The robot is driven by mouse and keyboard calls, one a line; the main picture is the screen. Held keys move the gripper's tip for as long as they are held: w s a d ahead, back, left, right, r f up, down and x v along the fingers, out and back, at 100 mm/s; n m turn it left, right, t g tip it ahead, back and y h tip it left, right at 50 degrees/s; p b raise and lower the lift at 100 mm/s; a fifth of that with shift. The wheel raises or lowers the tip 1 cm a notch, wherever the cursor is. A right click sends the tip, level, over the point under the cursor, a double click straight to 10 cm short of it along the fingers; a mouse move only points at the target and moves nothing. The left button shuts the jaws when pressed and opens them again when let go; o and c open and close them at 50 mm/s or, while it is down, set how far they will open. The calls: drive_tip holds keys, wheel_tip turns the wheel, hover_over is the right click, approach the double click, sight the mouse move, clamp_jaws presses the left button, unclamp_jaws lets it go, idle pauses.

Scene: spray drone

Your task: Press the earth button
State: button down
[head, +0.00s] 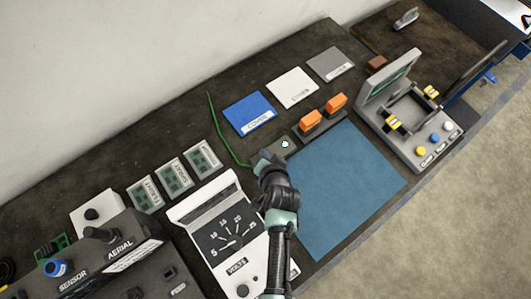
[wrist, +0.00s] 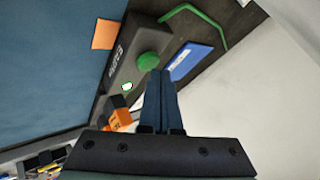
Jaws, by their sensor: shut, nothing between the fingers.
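The earth button is a round green knob (wrist: 148,65) on a dark box (wrist: 128,50) with pale lettering, seen in the wrist view. A small lit green-white lamp (wrist: 127,87) sits on the same box. In the head view the box (head: 292,149) and its lamp (head: 285,144) show just beyond my gripper, which hides the knob. My gripper (head: 263,158) is shut and empty. In the wrist view its fingertips (wrist: 158,73) are right at the knob's edge; I cannot tell whether they touch it.
A green cable (head: 222,130) runs from the box across the bench. A voltmeter (head: 225,235) stands below left, and a blue mat (head: 345,190) lies to the right. Orange clips (head: 311,120) and a blue COVER card (head: 248,112) lie behind. A hinged grey device (head: 430,150) stands far right.

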drive_tip(key=shift+r, duration=0.35)
wheel_tip(320, 180, up, 6)
drive_tip(key=p, duration=0.5)
drive_tip(key=shift+f+p, duration=0.1)
drive_tip(key=shift+p, duration=0.25)
drive_tip(key=w+r+n+t+b, duration=0.2)
drive_tip(key=w+r+t, duration=0.35)
drive_tip(key=r, duration=1.05)
drive_tip(key=w+r+n+t+b, duration=0.1)
drive_tip(key=w+r+t+b, duration=0.2)
drive_tip(key=w+r, duration=0.9)
drive_tip(key=s+r+t+b, duration=0.1)
drive_tip(key=s+r, duration=0.1)
drive_tip(key=r, duration=0.3)
drive_tip(key=s+r+n+t+h, duration=0.1)
drive_tip(key=s+r, duration=0.1)
drive_tip(key=r, duration=0.3)
drive_tip(key=s+r+t+b, duration=0.1)
drive_tip(key=s+r, duration=0.2)
drive_tip(key=r, duration=0.3)
drive_tip(key=s+r+n+t+b, duration=0.1)
drive_tip(key=s+r+t, duration=0.2)
drive_tip(key=s+r, duration=0.5)
drive_tip(key=s+r+n+t+h+b, duration=0.1)
drive_tip(key=s+r+t, duration=0.3)
drive_tip(key=s+r, duration=0.4)
wheel_tip(320, 180, up, 6)
drive_tip(key=shift+s+f+n+b, duration=0.2)
drive_tip(key=shift+s+n+b, duration=0.1)
drive_tip(key=shift+b, duration=0.15)
